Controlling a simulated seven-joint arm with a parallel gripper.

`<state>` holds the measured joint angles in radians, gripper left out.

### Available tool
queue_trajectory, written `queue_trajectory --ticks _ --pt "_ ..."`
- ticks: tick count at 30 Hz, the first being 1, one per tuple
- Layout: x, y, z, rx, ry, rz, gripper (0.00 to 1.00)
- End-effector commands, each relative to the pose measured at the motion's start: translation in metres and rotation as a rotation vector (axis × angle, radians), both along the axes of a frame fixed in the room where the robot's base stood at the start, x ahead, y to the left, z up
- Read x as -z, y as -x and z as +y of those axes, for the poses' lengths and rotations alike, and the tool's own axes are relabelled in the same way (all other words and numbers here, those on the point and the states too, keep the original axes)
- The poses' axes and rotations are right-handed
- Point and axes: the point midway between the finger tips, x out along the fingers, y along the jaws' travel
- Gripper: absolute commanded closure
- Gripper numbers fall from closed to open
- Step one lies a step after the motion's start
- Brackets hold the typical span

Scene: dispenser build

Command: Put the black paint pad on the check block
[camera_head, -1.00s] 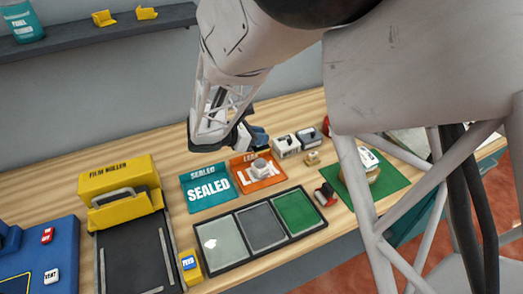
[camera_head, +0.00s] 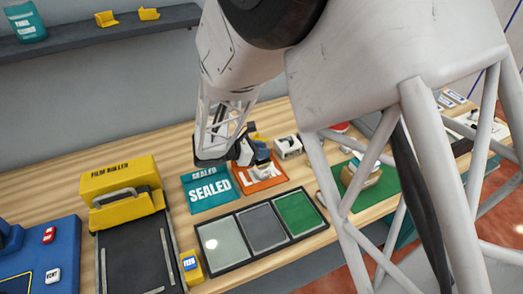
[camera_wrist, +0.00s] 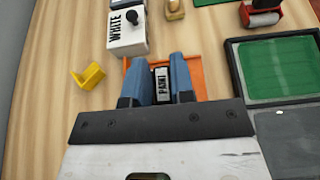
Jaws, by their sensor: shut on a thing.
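My gripper (camera_wrist: 164,68) is low over the orange tray (camera_wrist: 197,75). Its blue fingers are shut on a small dark thing with a white label (camera_wrist: 163,85), whose letters look like "PANI". In the head view my gripper (camera_head: 261,158) is at the same tray, with a grey-white part below the fingers. I cannot tell whether the held thing rests on the tray. A white pad marked WHITE (camera_wrist: 127,32), with a black knob, stands beyond the tray. The black paint pad is not clearly visible; my arm hides that area in the head view. I cannot surely identify the check block.
A tan block with a white top (camera_head: 366,172) is on the green mat (camera_head: 386,184), partly behind my arm. A teal SEALED tray (camera_head: 209,190), a framed three-panel tray (camera_head: 229,265) and a yellow film roller (camera_head: 122,187) are left and front. A yellow bracket (camera_wrist: 88,77) is near my gripper.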

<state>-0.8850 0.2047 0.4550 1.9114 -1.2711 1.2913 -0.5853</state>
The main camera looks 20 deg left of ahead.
Motion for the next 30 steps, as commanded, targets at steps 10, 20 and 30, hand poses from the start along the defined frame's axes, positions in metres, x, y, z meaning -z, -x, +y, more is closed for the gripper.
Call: queue_trajectory --ticks 10,20,30 --pt "0.0017 -0.0001 0.0001 0.0 0.0 0.0 1.0" --pt "0.004 -0.0001 0.0 0.0 0.001 0.001 0.52" --pt "0.002 -0.0002 0.0001 -0.001 0.0 0.0 0.52"
